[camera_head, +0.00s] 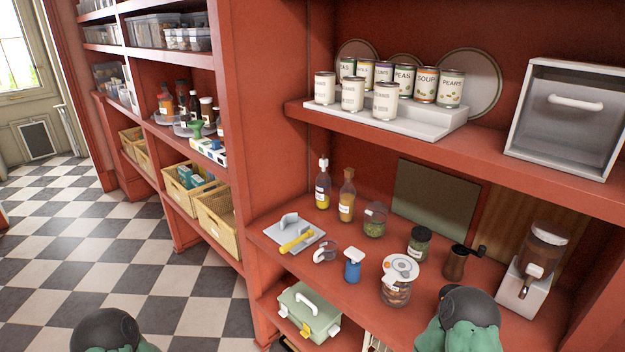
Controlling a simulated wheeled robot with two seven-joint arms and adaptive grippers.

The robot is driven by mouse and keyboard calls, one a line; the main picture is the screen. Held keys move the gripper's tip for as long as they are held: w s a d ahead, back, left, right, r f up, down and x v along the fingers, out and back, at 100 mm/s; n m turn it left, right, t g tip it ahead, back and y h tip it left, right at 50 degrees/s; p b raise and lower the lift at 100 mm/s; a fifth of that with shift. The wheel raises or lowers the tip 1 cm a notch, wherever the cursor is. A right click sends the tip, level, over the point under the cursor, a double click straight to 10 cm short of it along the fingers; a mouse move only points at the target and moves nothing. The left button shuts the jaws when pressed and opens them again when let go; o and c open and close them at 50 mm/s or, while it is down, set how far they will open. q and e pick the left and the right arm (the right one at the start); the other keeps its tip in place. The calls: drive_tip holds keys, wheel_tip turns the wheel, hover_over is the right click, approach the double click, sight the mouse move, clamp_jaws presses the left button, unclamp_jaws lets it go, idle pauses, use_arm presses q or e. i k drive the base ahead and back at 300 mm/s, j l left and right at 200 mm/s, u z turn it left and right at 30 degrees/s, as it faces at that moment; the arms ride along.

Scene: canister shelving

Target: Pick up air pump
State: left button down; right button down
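A small blue item with a white top (352,265) stands upright on the middle shelf, near its front edge. It looks like the air pump, but it is too small to be certain. A clear canister with a round white lid (401,269) and dark contents stands just right of it. A small clear and grey cup-like item (325,250) is on its left. Only green and black parts of my two arms show at the bottom edge. Neither gripper is in view.
On the middle shelf (285,262) are a grey board with a yellow-handled tool (297,240), bottles (346,200), jars (375,220), a grinder (456,262) and a dispenser (535,270). Above is a shelf of cans (385,100); below is a green box (308,312). Checkered floor lies open at left.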

sight(353, 271)
drive_tip(key=i+j+z, duration=0.2)
drive_tip(key=i+j, duration=0.15)
drive_tip(key=i+j+z, duration=0.2)
drive_tip(key=j, duration=0.25)
drive_tip(key=i, duration=0.1)
